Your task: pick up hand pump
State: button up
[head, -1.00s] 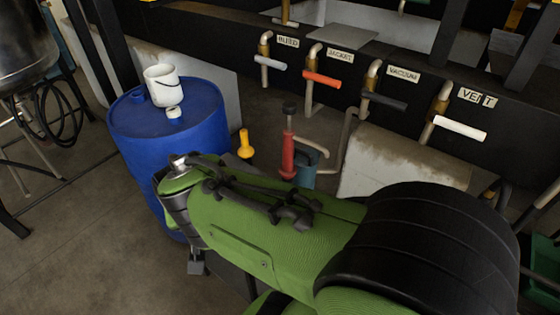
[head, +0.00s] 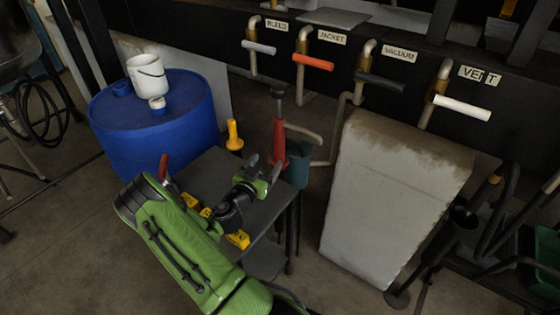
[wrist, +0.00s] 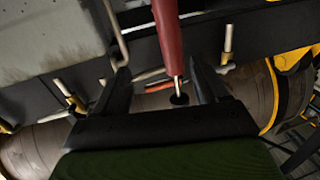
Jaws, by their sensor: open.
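The hand pump (head: 279,143) is a red cylinder with a dark top handle, standing upright beyond the small dark table, beside a teal container. My gripper (head: 264,168) is open and empty, just in front of the pump's lower body in the head view. In the wrist view, the pump's red barrel (wrist: 168,35), bright rod and dark knob show between the two spread fingers of my gripper (wrist: 160,72). I cannot tell whether either finger touches it.
The dark table (head: 200,172) bears yellow items and a red-handled thing. A blue drum (head: 150,145) with a white pail (head: 148,75) stands left. A yellow object (head: 234,135) is near the pump. A pale block (head: 385,200) stands right. Labelled valve handles (head: 313,59) line the back.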

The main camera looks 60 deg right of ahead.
aim_at(278, 144)
jog(key=shift+n+t, duration=0.5)
jog(key=shift+t, duration=0.1)
jog(key=d, duration=0.3)
jog(key=w+d+f, duration=0.1)
jog(key=d, duration=0.6)
jog(key=shift+w+f, duration=0.25)
jog(key=d, duration=0.4)
jog(key=w+d, duration=0.1)
jog(key=d, duration=0.1)
jog(key=shift+f, duration=0.25)
grip_shut()
jog(key=shift+r, duration=0.15)
